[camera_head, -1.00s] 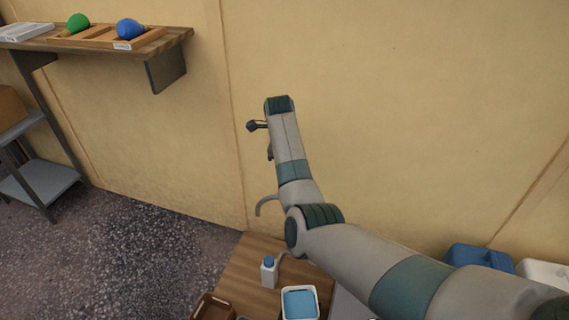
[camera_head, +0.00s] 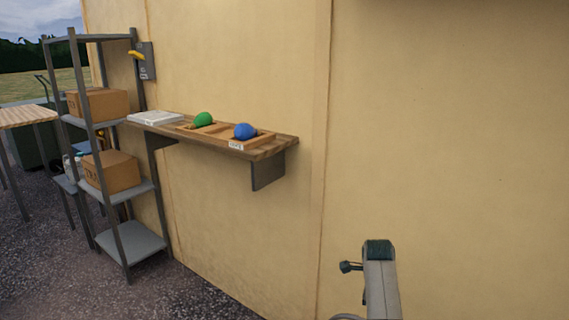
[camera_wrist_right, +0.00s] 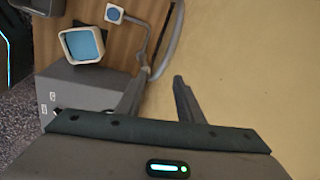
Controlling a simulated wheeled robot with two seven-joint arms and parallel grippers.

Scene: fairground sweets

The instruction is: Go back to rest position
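My right gripper (camera_wrist_right: 158,88) shows in the right wrist view with its two fingers spread and nothing between them. In that view it is above and beside a wooden table (camera_wrist_right: 125,45), close to the yellow wall. Part of my right arm (camera_head: 381,285) stands upright at the bottom of the head view, in front of the wall; its fingers cannot be made out there. My left gripper is in neither view.
A wooden wall shelf (camera_head: 275,150) holds a green ball (camera_head: 203,119) and a blue ball (camera_head: 244,131). A metal rack (camera_head: 137,243) with cardboard boxes (camera_head: 110,172) stands left.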

